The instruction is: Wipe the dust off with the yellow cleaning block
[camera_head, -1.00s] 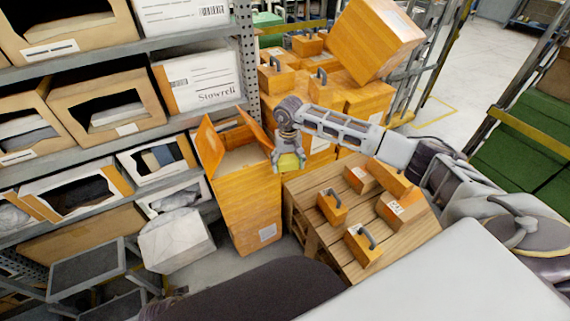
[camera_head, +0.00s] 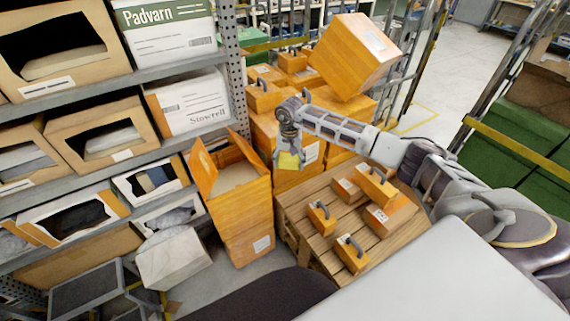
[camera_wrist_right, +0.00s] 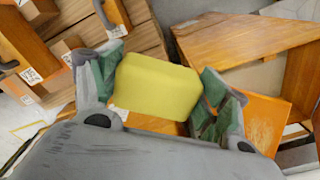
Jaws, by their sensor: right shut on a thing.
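The yellow cleaning block (camera_head: 289,161) is held in my right gripper (camera_head: 288,147), which points down between the open-topped orange box (camera_head: 243,215) and the wooden pallet (camera_head: 305,236). In the right wrist view the yellow block (camera_wrist_right: 157,87) sits between the green-padded fingers of my right gripper (camera_wrist_right: 157,90). A pale, streaky patch (camera_wrist_right: 262,128), perhaps dust, shows on an orange surface beside the right finger. Whether the block touches any surface is unclear. My left gripper is not in view.
Several orange handled boxes (camera_head: 322,217) stand on the pallet. Larger orange boxes (camera_head: 268,130) are stacked behind, with one tilted box (camera_head: 350,55) on top. Racks with cartons (camera_head: 188,103) fill the left. Open floor (camera_head: 435,75) lies at the back right.

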